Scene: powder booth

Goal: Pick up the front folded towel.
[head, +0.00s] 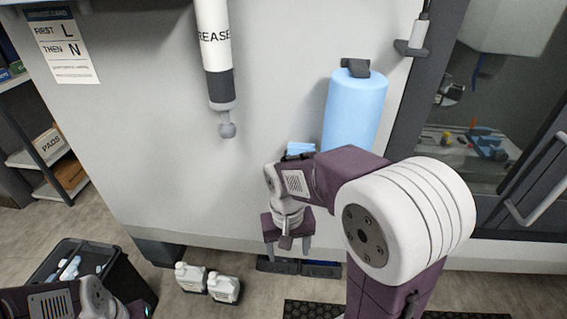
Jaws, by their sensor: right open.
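A small light blue patch (301,148) shows just above my right arm, beside the blue roll. It may be folded towel, but the arm hides most of it and I cannot tell front from back. My right gripper (290,243) points down in front of the pale cabinet wall, below the patch. Its two fingers are apart and I see nothing between them. Of my left arm only a part shows at the lower left; its fingers are out of the picture.
Two white jugs (207,282) and a black bin (95,262) stand on the floor at lower left. Dark blue trays (321,269) lie low behind my right gripper.

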